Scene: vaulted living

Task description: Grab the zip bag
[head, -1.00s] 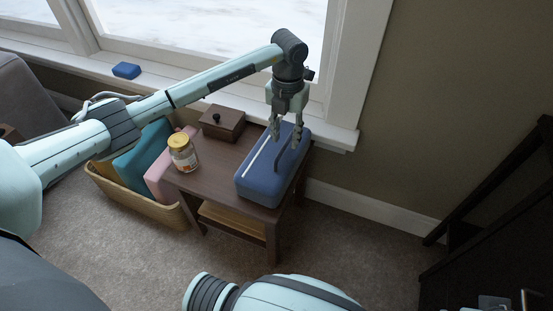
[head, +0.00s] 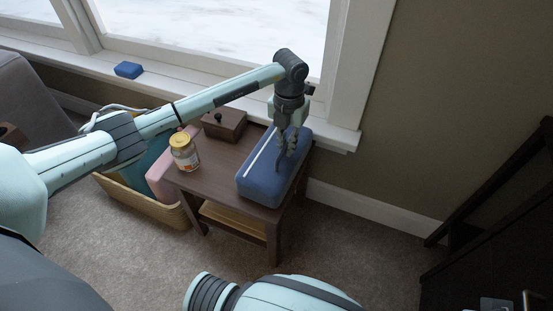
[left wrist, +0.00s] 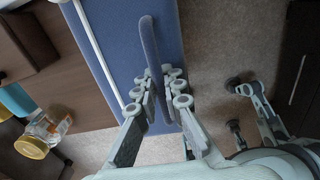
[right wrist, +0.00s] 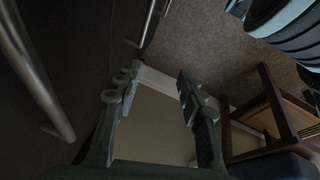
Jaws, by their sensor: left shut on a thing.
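The zip bag (head: 258,187) is a blue box-shaped bag with a white zip line along its top. It lies on the small dark wooden table. In the left wrist view the bag (left wrist: 115,38) fills the upper middle, and its dark strap handle (left wrist: 150,42) stands up between the fingers. My left gripper (head: 284,154) is over the bag's top in the head view, shut on the handle. The fingers hide part of the handle. My right gripper (right wrist: 155,80) is open and empty in the right wrist view, away from the bag.
A jar with a yellow lid (head: 186,155) and a brown lidded box (head: 224,124) share the table (head: 212,174). A basket (head: 150,207) stands left of it. A small blue item (head: 128,70) lies on the windowsill. Dark furniture (head: 500,235) stands at the right.

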